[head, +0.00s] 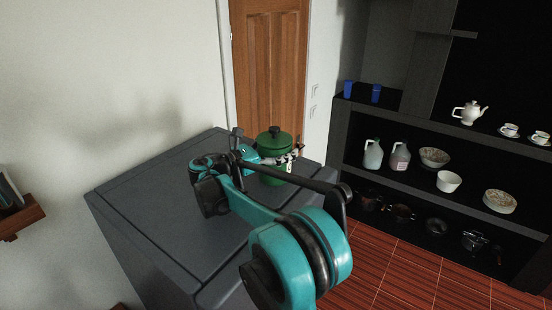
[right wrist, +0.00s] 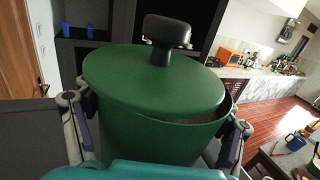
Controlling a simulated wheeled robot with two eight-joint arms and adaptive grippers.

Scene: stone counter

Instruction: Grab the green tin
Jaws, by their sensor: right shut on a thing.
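The green tin (head: 272,143) stands near the far right corner of the dark grey counter, partly hidden behind my right arm. In the right wrist view the green tin (right wrist: 150,128) fills the middle; its green lid with a black knob sits tilted, leaving a gap at the right rim. My right gripper (right wrist: 160,140) has one finger on each side of the tin and is shut on it. In the head view my right gripper (head: 268,160) is at the tin's near side. My left gripper is not in view.
The grey counter top (head: 150,195) is otherwise bare. A dark shelf (head: 420,180) at right holds jugs, bowls and a white teapot (head: 469,112). A wooden door (head: 270,60) stands behind the counter. Red floor (head: 390,275) lies between counter and shelf.

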